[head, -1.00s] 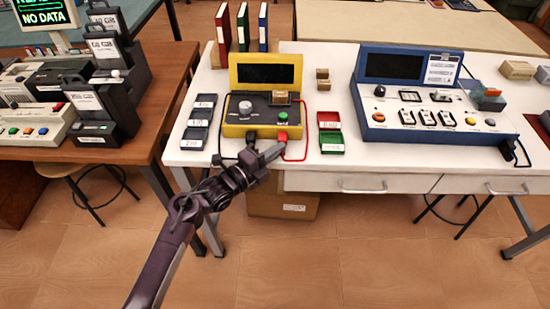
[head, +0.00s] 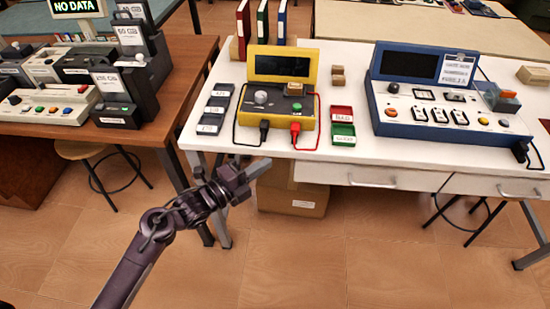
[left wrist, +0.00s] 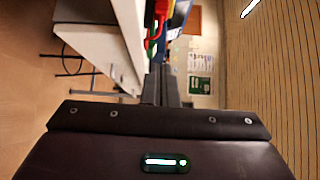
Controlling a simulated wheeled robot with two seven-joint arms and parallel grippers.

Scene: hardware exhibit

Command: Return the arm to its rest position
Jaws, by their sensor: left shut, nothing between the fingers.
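My left gripper (head: 250,172) is shut and empty in the head view. It hangs in front of the white table's front edge, below the yellow meter (head: 308,125), and touches nothing that I can see. In the left wrist view its shut fingers (left wrist: 166,85) point ahead past the table edge. The arm reaches in from the bottom left. My right gripper does not show in any view.
The white table (head: 345,160) carries the yellow meter with black and red plugs, small trays (head: 342,125) and a blue console (head: 440,100). A brown table (head: 150,135) with devices stands left. A cardboard box (head: 295,195) and stools are below. The front floor is clear.

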